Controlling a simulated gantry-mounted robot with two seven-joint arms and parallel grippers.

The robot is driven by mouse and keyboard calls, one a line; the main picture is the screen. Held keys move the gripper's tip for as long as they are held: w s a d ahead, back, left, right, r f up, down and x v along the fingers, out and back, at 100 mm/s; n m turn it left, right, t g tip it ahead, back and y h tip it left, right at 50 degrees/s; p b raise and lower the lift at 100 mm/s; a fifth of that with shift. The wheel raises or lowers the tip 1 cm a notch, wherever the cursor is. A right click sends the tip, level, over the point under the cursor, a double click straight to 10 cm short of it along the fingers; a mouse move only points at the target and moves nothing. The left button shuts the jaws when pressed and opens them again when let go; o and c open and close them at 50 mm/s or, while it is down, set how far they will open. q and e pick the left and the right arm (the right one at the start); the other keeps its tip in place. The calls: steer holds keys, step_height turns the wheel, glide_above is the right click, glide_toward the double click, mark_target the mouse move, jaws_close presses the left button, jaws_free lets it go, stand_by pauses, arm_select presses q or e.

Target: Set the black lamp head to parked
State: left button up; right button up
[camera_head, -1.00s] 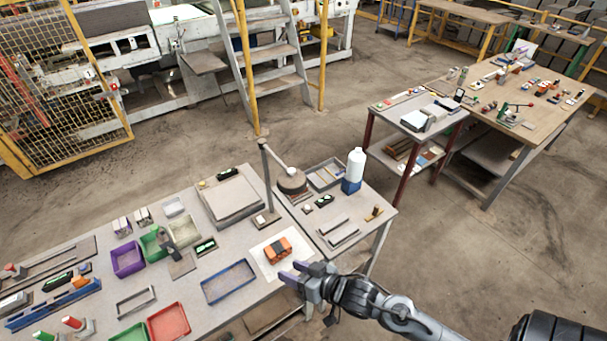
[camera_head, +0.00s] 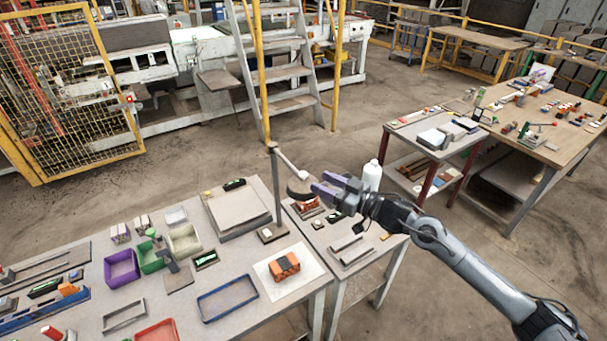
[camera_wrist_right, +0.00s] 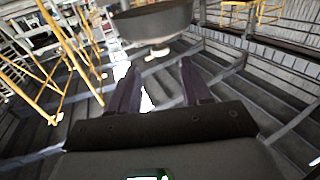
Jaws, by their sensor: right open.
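The black lamp head (camera_head: 297,188) hangs from a grey arm on an upright post (camera_head: 277,190) at the back right of the near table. It looks dark grey-brown and bowl-shaped. My right gripper (camera_head: 318,184) has purple fingers, open, just right of the lamp head. In the right wrist view the lamp head (camera_wrist_right: 155,20) shows at the top, ahead of the open fingers (camera_wrist_right: 158,72), with nothing between them. I cannot tell whether a finger touches it. The fingers partly cover its right side in the head view. My left gripper is not in view.
A white bottle (camera_head: 372,174) stands close behind my right gripper. A red item (camera_head: 306,205) lies below the lamp head. An orange block (camera_head: 285,266) sits on a white sheet, with a blue tray (camera_head: 228,296) to its left. A grey slab (camera_head: 236,212) is left of the post.

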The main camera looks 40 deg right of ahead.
mark_target(307, 176)
steer(key=shift+p+x, duration=0.55)
steer(key=shift+x, duration=3.25)
steer(key=shift+f, duration=0.1)
steer(key=shift+c, duration=0.3)
jaws_close()
